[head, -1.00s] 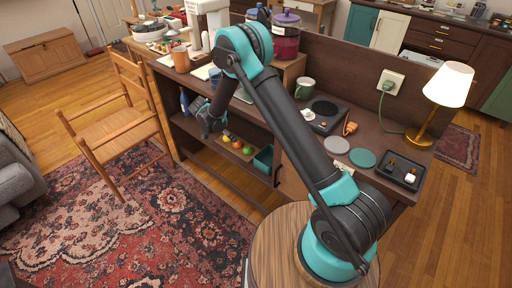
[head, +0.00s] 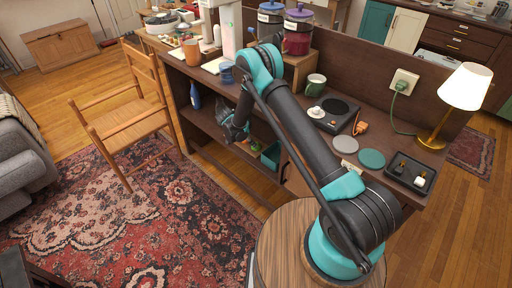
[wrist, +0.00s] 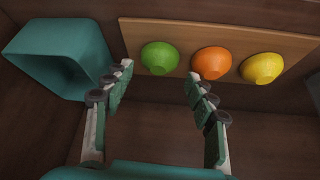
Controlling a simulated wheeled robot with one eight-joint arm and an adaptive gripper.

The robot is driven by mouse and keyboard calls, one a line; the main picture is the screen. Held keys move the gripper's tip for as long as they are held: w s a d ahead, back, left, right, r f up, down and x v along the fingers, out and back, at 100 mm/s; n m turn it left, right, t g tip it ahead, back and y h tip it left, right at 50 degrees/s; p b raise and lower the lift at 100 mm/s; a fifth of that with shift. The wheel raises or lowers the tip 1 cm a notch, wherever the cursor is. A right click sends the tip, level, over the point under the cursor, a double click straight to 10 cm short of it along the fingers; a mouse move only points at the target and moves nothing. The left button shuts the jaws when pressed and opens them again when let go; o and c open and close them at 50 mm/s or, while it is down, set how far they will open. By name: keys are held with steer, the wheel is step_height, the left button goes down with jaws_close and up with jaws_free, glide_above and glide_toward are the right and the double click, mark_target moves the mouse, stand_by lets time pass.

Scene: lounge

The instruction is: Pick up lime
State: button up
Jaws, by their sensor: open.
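The lime (wrist: 159,57) is the green round fruit on a wooden board (wrist: 216,35) in the wrist view. It lies just beyond the space between my fingertips, apart from both. My gripper (wrist: 160,74) is open and empty, with one finger towards each side of the lime. In the head view my gripper (head: 236,131) reaches into the open shelf of the sideboard. A green patch of the lime (head: 256,147) shows just to its right there.
An orange fruit (wrist: 211,63) lies right of the lime, close to my right fingertip, with a yellow fruit (wrist: 262,68) beyond it. A teal bin (wrist: 62,55) stands on the left. The sideboard top (head: 290,113) is above my gripper.

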steer(key=x, duration=0.5)
steer(key=c, duration=0.8)
steer(key=shift+r, duration=0.15)
